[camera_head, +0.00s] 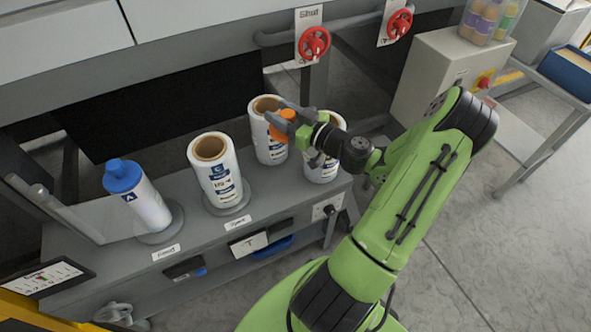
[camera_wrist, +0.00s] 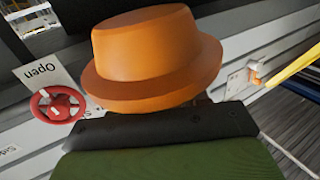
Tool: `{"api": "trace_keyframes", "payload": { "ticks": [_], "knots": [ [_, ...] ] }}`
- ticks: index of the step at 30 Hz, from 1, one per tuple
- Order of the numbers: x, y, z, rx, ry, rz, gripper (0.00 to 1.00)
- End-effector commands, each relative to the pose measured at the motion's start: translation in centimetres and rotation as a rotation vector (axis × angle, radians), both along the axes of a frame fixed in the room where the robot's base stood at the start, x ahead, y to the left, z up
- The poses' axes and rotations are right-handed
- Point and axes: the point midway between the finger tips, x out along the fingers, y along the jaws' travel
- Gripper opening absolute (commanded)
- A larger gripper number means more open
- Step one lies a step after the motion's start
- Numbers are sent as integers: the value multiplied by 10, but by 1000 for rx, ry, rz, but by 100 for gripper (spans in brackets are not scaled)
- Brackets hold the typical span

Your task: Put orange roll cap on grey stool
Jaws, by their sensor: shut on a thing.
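The orange roll cap (camera_head: 287,114) is in my gripper (camera_head: 291,118), which is shut on it. The cap also fills the middle of the wrist view (camera_wrist: 150,58), its wide brim toward the dark gripper edge. In the head view my gripper and the cap are over the right part of the bench, in front of a white roll (camera_head: 270,146) with an open brown core. It is unclear whether the cap touches that roll. Another white roll (camera_head: 322,169) stands partly behind my gripper. No grey stool can be made out in either view.
A white roll (camera_head: 218,180) with an open core stands mid-bench. A tilted roll with a blue cap (camera_head: 122,174) stands at left. Red valve wheels (camera_head: 313,43) hang above the bench. A grey box (camera_head: 440,75) and a side table with a blue bin (camera_head: 566,72) are at right.

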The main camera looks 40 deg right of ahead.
Motion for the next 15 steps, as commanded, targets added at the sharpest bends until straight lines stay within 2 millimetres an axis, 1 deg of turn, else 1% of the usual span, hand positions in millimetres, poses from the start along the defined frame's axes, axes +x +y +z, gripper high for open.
{"api": "trace_keyframes", "payload": {
  "ticks": [1, 3, 15],
  "knots": [
    [0, 0, -22, 9, 1, 0, 9],
    [0, 0, -45, 7, 1, 0, 9],
    [0, 0, -156, 3, -1, 1, 9]
  ]
}}
